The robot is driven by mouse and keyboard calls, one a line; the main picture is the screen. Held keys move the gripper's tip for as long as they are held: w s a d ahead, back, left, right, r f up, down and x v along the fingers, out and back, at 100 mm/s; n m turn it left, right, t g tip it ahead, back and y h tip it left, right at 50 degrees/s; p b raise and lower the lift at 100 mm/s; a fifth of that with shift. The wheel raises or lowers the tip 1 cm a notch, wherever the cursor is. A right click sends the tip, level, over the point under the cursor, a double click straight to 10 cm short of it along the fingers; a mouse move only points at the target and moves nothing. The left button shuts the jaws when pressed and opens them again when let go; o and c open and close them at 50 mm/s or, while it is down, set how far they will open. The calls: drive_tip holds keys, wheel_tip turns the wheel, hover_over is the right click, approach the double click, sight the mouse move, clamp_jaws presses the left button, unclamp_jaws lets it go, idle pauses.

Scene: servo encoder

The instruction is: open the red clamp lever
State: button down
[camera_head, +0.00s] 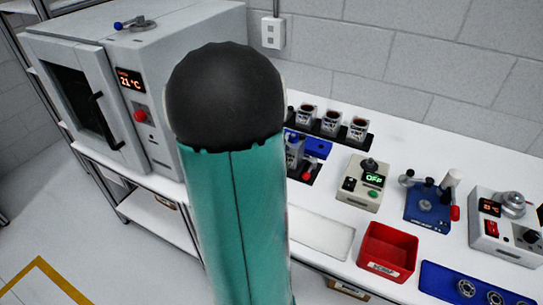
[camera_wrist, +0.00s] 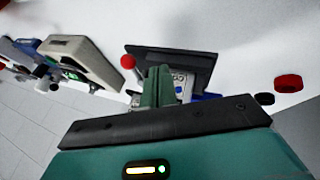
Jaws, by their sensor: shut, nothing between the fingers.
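A red ball-ended lever (camera_head: 307,176) stands at the front of a dark fixture on the bench, close beside my arm in the head view. The wrist view shows the red knob (camera_wrist: 127,61) on a short stem at the left edge of the black fixture plate (camera_wrist: 190,62). A pale labelled part (camera_wrist: 183,88) sits on the plate, partly hidden by my fingers. My gripper (camera_wrist: 158,72) is shut and empty, just right of the lever in the wrist view. I cannot tell whether they touch. My arm hides the gripper in the head view.
A grey control box (camera_head: 364,183) stands right of the fixture. A red bin (camera_head: 387,252), a white tray (camera_head: 322,233) and a blue device with a red-ended handle (camera_head: 428,204) share the bench. An oven (camera_head: 95,85) stands left. Labelled cups (camera_head: 331,123) line the back.

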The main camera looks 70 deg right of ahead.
sight(310, 169)
drive_tip(key=shift+s+d+f, duration=0.1)
drive_tip(key=shift+s+f, duration=0.1)
drive_tip(key=shift+s, duration=0.5)
drive_tip(key=shift+s+d+f, duration=0.1)
drive_tip(key=shift+s+f, duration=0.15)
drive_tip(key=shift+s, duration=0.4)
drive_tip(key=shift+s+d+f, duration=0.1)
drive_tip(key=shift+s+f, duration=0.1)
drive_tip(key=shift+s, duration=0.5)
